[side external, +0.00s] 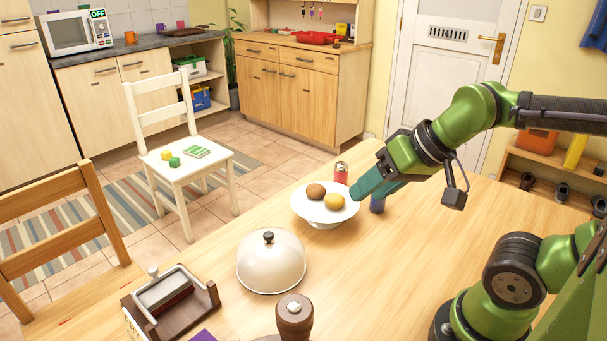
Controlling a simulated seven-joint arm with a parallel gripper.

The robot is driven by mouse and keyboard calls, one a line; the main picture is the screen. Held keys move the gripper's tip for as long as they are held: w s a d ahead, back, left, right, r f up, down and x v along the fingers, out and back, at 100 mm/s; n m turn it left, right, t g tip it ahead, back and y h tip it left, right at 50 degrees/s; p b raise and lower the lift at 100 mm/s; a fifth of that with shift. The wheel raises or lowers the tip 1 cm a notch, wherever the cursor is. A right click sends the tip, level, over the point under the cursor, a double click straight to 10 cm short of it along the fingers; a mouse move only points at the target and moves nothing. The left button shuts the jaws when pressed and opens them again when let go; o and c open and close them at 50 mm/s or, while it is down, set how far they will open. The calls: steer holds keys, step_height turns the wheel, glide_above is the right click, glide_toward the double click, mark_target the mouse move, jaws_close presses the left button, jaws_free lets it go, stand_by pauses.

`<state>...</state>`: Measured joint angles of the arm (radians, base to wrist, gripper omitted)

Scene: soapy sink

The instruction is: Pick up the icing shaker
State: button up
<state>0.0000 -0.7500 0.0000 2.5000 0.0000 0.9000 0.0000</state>
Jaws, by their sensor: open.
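No object is clearly identifiable as the icing shaker. A small red can-like container (341,173) stands on the table behind the white dish. My gripper (357,192) is teal and points down and left, close to the dish's right rim and above the blue container. It is open, and I see nothing held in it. Its far finger is hidden, and I cannot tell whether it touches anything.
A white footed dish (312,214) holds a brown and a yellow round item. A cloche (270,263), a brown grinder (294,318) and a dark wooden holder (205,297) stand nearer the front.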

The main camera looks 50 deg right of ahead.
steer(key=o, duration=0.5)
steer(key=shift+d, duration=0.1)
